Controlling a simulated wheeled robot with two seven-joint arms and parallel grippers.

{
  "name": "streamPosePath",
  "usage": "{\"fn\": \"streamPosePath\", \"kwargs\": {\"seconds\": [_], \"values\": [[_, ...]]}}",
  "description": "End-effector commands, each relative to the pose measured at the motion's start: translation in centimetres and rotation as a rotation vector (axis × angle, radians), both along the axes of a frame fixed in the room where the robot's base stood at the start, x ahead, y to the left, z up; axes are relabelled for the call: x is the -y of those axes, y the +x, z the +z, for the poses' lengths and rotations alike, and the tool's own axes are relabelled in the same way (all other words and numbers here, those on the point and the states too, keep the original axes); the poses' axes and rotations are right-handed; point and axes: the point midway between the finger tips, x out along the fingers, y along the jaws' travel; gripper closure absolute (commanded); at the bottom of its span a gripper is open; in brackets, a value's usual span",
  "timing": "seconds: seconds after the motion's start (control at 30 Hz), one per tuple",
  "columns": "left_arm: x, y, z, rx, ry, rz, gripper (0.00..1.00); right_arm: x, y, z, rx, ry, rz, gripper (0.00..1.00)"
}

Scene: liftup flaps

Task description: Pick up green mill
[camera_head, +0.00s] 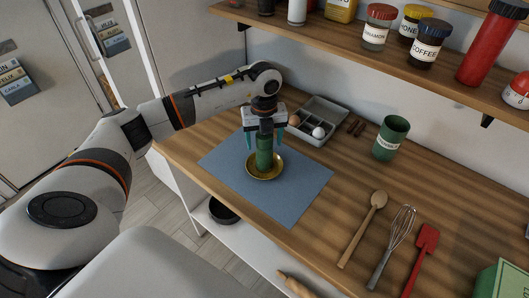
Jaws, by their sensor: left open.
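The green mill (264,155) stands upright on a round gold dish (264,173) on the blue-grey mat (302,190). My left gripper (265,143) points down from above, with its teal fingers on either side of the mill's upper part. The fingers are open and I see a gap on the left; contact on the right cannot be told. The gripper body hides the top of the mill. My right gripper is not in view.
A grey tray with eggs (315,127) sits just behind the gripper, and a green cup (391,138) stands to its right. A wooden spoon (362,228), a whisk (391,246) and a red spatula (421,258) lie at front right. A shelf with jars (400,55) overhangs the back.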

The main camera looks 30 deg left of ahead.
Motion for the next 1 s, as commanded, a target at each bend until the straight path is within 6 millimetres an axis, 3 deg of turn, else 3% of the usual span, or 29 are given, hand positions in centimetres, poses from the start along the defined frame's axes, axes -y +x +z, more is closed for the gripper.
{"fn": "streamPosePath", "kwargs": {"seconds": [0.2,0.43,0.77,1.0], "values": [[0.0,0.0,-2.3,-0.002,0.001,-0.001,0.31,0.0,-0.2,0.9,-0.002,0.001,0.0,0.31],[0.0,0.0,-2.5,0.0,0.0,-0.001,0.31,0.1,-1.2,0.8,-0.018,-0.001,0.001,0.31],[0.0,0.0,-2.5,0.0,0.0,-0.001,0.83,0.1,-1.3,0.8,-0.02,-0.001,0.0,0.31],[0.0,0.1,-2.3,0.001,0.0,-0.001,0.83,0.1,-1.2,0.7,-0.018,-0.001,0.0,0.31]]}}
